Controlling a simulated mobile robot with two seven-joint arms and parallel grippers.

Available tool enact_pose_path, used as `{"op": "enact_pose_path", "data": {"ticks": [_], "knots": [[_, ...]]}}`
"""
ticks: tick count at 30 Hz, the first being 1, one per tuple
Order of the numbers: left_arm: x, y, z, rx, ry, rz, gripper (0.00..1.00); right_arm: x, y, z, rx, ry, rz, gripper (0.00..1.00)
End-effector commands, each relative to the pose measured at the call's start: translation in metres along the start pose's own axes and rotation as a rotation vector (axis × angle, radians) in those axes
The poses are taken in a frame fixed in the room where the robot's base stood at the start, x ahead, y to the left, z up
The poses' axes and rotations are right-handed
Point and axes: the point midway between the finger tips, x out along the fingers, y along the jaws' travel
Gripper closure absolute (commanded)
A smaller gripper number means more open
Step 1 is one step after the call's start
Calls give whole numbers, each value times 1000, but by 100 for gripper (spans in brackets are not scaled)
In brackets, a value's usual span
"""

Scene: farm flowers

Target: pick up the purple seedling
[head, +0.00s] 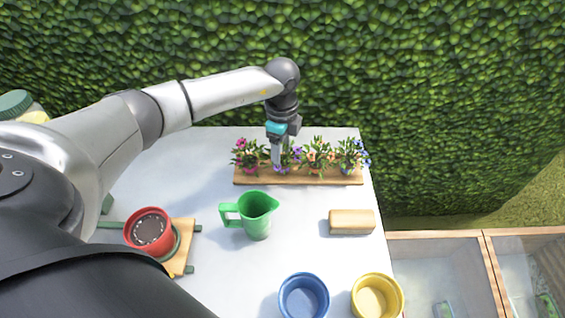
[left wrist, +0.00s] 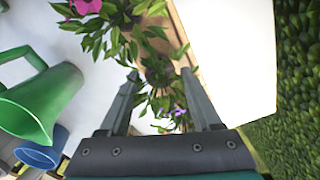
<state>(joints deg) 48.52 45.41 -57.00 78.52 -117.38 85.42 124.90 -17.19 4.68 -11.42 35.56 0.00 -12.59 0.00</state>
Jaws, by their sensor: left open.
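The purple seedling (head: 291,156) stands in the wooden tray (head: 300,181), second from the left in the row. My left gripper (head: 277,164) points down from above and partly covers this seedling in the head view. In the left wrist view the gripper (left wrist: 160,74) is open, with its two fingers spread on either side of green leaves and small purple flowers (left wrist: 178,112). The fingers do not visibly close on anything. The seedling's base is hidden by leaves and the gripper. My right gripper is not in view.
Magenta (head: 245,152), orange (head: 318,153) and blue (head: 352,154) seedlings stand close by in the row. A green jug (head: 258,214), wooden block (head: 351,221), red pot (head: 149,232), blue pot (head: 303,297) and yellow pot (head: 377,297) share the white table. A hedge rises behind.

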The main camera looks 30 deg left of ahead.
Motion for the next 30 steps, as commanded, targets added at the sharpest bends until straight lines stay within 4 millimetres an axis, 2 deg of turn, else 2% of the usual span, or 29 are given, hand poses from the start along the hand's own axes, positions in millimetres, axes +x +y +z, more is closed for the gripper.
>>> {"op": "enact_pose_path", "data": {"ticks": [2, 18, 26, 30], "knots": [[0, 0, 0, 0, 0, 0, 40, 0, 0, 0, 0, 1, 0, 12], [-1, 0, 0, 0, 0, -1, 100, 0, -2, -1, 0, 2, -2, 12], [-2, 0, 0, 0, 1, -1, 100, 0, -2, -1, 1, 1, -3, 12], [-8, -1, 0, 0, 1, -3, 100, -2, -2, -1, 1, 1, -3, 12]]}}
